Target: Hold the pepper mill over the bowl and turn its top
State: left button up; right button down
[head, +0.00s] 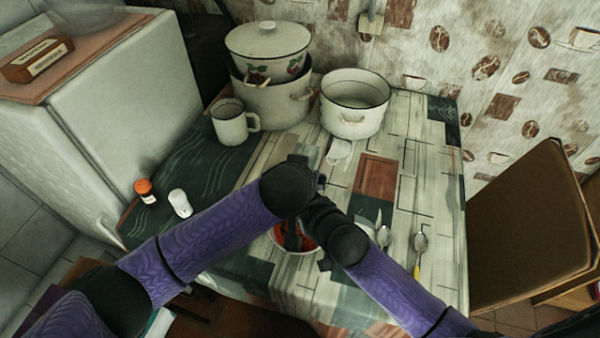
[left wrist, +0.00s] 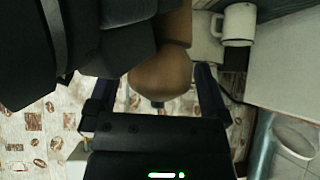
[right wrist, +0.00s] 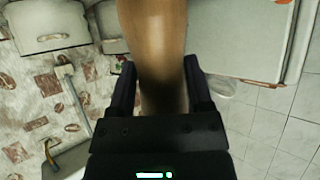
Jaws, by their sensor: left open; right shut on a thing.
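The bowl (head: 282,236), white-rimmed with red contents, stands on the table in the head view, partly covered by my arms. The pepper mill is brown wood. Its rounded top (left wrist: 160,78) shows in the left wrist view, between the spread fingers of my open left gripper (left wrist: 160,88). In the right wrist view the mill's body (right wrist: 155,40) runs between the fingers of my right gripper (right wrist: 157,78), which is shut on it. In the head view both hands meet over the bowl, and I cannot make out the mill clearly there.
An orange-capped bottle (head: 145,190) and a white shaker (head: 180,203) stand at the left. A white mug (head: 232,122), stacked pots (head: 268,100) and an open pot (head: 354,104) stand at the back. The table's right side is mostly clear.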

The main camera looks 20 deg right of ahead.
pick_arm(q)
jog(key=shift+f, duration=0.1)
jog(key=c, duration=1.1)
jog(key=m+g+h, duration=0.2)
jog(key=m, duration=0.2)
jog(key=shift+m+h, duration=0.4)
jog(key=shift+c, duration=0.2)
jog(key=o, duration=1.1)
jog(key=shift+o, duration=0.2)
jog(key=v, duration=1.2)
jog(key=shift+w, duration=0.1)
